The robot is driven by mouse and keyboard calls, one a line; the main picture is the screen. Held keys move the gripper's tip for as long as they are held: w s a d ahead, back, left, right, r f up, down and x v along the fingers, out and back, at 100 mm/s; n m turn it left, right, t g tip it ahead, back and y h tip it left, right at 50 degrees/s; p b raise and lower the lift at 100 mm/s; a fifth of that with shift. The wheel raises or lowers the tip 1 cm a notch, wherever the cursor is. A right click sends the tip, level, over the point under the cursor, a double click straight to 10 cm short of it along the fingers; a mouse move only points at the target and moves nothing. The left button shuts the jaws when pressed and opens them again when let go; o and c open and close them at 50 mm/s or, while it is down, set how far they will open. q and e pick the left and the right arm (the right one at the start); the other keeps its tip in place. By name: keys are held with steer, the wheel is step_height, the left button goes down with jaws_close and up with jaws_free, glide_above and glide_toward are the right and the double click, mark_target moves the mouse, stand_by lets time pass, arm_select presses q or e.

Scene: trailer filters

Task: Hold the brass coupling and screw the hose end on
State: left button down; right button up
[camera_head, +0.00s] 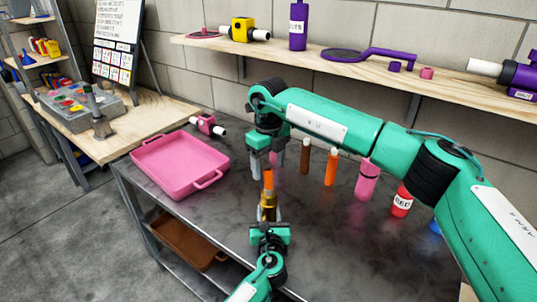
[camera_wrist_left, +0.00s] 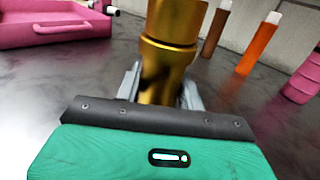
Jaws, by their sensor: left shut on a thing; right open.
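The brass coupling (camera_head: 268,200) stands upright in my left gripper (camera_head: 268,216), which is shut on it near the table's front. In the left wrist view the gold coupling (camera_wrist_left: 174,24) rises between the fingers of the left gripper (camera_wrist_left: 161,92). An orange piece (camera_head: 268,180), apparently the hose end, sits upright at the top of the coupling. I cannot tell how far it is seated. My right gripper (camera_head: 267,166) points down just above the orange piece, open, with its fingers apart and nothing visibly held.
A pink tray (camera_head: 185,187) lies left on the dark table, with a pink tool (camera_head: 207,125) behind it. Brown (camera_head: 305,155), orange (camera_head: 331,168), pink (camera_head: 367,182) and red (camera_head: 401,202) bottles stand to the right. A wooden shelf (camera_head: 290,52) runs along the wall.

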mark_target(268, 186)
step_height(268, 186, up, 4)
steer(key=n, duration=0.5)
steer(key=shift+s, duration=0.1)
step_height(268, 186, down, 12)
steer(key=shift+r, duration=0.1)
stand_by(0.5)
steer(key=shift+c, duration=0.5)
steer(key=c, duration=1.1)
steer(key=o, duration=1.2)
